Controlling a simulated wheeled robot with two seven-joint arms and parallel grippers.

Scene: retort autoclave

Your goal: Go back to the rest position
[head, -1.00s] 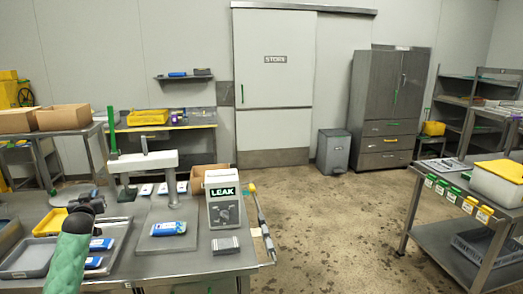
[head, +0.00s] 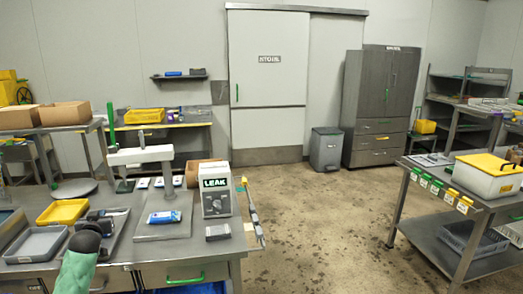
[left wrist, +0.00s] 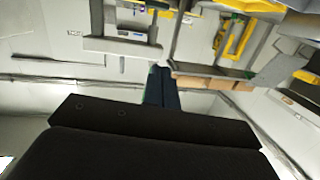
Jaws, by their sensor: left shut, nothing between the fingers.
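My left gripper (head: 94,226) shows at the lower left of the head view, at the end of my green arm. It is shut and empty, above the front left part of the steel work table (head: 190,252), in front of a tray that it partly hides. In the left wrist view its dark fingers (left wrist: 160,88) are together, pointing at the upside-down room. My right gripper is in neither view.
On the table are a grey tray (head: 35,245), a yellow tray (head: 62,212), a press-like stand (head: 142,155), a blue pouch (head: 164,217) and a LEAK box (head: 216,203). A steel cart (head: 440,240) stands right. The floor between (head: 315,225) is clear.

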